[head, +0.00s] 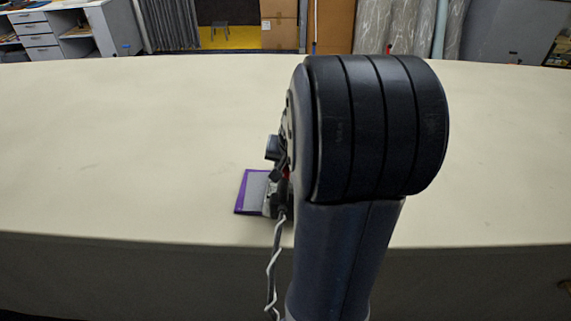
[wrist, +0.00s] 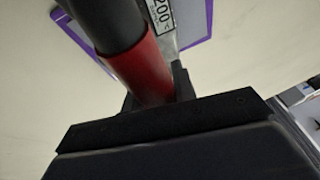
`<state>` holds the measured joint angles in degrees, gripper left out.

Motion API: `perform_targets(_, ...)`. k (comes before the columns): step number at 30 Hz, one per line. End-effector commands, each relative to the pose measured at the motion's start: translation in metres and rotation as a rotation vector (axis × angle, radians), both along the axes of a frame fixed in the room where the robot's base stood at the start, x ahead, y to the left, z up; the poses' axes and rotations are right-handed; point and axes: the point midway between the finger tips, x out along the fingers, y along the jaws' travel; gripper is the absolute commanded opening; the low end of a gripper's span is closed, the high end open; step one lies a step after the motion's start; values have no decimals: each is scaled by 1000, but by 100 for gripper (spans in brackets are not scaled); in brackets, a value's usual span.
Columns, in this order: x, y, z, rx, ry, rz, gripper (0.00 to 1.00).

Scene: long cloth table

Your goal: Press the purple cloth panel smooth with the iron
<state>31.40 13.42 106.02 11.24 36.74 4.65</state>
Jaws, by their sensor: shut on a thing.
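The purple cloth panel (head: 255,191) lies flat on the table near its front edge, with a purple border and a greyish middle. Its left part shows in the head view; the rest is behind the iron and my arm. Its border also shows in the wrist view (wrist: 72,32). The iron (wrist: 146,72) has a red and black handle and a metal part marked "200". It is over the panel; I cannot tell whether its sole touches the cloth. My gripper (wrist: 157,93) is shut on the iron's handle and is largely hidden behind my arm in the head view.
The long pale cloth table (head: 120,130) is clear on both sides of the panel. A twisted pale cord (head: 272,265) hangs from the iron over the front edge. Drawers (head: 38,38) and cardboard boxes (head: 280,25) stand beyond the far edge.

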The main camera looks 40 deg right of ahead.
Motion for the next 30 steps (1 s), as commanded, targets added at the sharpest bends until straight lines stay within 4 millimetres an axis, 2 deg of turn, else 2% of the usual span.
perform_targets(30, 1, -1, -11, -3, -4, -1, 0)
